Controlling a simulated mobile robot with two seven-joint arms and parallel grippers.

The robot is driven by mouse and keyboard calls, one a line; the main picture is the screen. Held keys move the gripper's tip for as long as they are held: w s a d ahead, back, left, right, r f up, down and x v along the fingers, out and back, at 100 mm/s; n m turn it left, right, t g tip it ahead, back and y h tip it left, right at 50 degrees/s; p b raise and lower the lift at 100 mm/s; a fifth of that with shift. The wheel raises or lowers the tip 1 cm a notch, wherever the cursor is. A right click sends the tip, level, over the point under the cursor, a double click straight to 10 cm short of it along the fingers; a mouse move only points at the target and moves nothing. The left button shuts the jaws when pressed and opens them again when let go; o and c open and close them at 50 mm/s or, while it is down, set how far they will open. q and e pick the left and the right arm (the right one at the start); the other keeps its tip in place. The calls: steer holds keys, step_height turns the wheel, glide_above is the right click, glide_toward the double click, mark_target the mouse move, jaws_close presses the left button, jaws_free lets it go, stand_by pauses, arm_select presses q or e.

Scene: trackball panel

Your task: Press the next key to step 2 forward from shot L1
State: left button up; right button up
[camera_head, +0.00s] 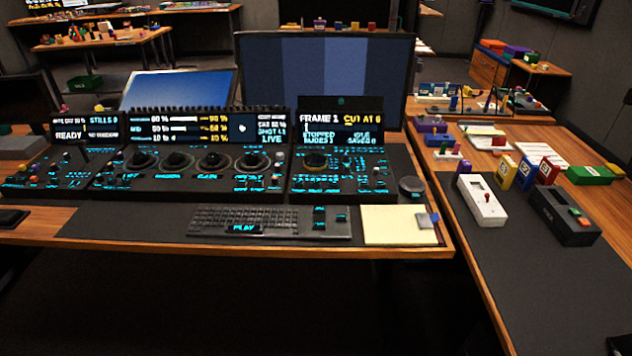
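The black trackball panel (190,180) stands on the wooden desk, with several round trackballs (213,160) in a row and cyan-lit labels. Its middle display shows "SHOT L1" and "LIVE" (271,133). The right display (340,124) reads "FRAME 1", "CUT AT 8" and "STOPPED". Below it is a key section (345,175) with many small cyan-lit keys; their legends are too small to read, so I cannot tell which is the next key. Neither of my grippers is in view.
A keyboard (255,221) lies in front of the panel, with a yellow pad (398,224) to its right. A large monitor (325,75) stands behind. The right desk holds a white device (481,202), a black device (566,217) and several coloured boxes. The space before the desk is clear.

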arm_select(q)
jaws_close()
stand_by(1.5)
